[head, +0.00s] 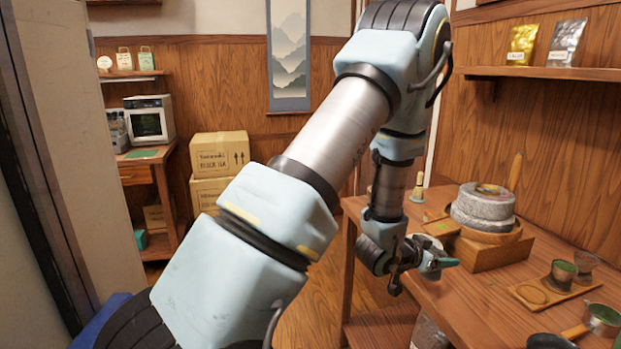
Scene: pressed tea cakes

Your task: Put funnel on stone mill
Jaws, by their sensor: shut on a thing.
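The stone mill (482,208) is a grey, round stone block in a wooden surround. It stands on a wooden box on the table at the right, with some dark matter on its top. My gripper (432,264) is low over the near left part of the table, left of and nearer than the mill, and apart from it. It is shut on a small green thing at its tip, which looks like the funnel, but the view is too small to be sure. My wrist hides part of the held thing. No other funnel shows clearly.
The wooden table (480,300) holds a small tray (540,296) with a cup (562,272), and a handled pan (602,318) near the front. A pale round thing (430,241) lies partly behind my wrist. A shelf (545,73) hangs above. Cardboard boxes (219,152) stand at the back.

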